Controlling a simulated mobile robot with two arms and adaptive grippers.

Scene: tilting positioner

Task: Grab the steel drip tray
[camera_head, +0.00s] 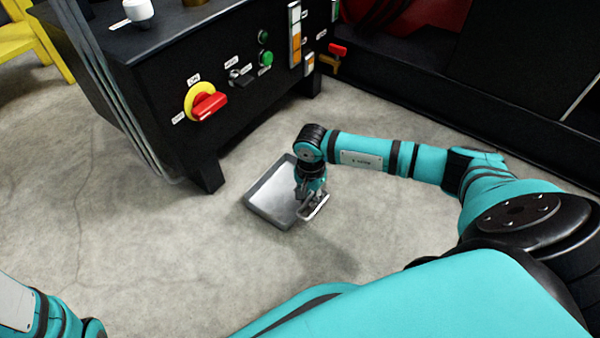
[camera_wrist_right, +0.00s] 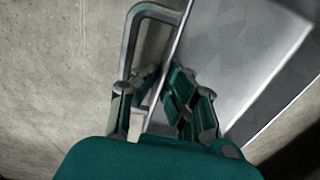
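The steel drip tray (camera_head: 268,197) lies flat on the concrete floor in front of the black cabinet. It is a shallow grey metal pan with a bar handle on its right side. My right gripper (camera_head: 309,196) points down at that handle side. In the right wrist view the tray (camera_wrist_right: 235,60) fills the right and its handle (camera_wrist_right: 132,45) loops out to the left. There my right gripper's fingers (camera_wrist_right: 160,85) stand apart, with the tray's edge passing between them. Part of the handle is hidden behind the left-hand finger. My left gripper is out of view.
The black cabinet (camera_head: 150,90) stands behind the tray, one leg close to its left. It carries a red and yellow switch (camera_head: 207,104) and a green button (camera_head: 266,58). A dark machine (camera_head: 450,85) stands at the back right. The floor left of the tray is clear.

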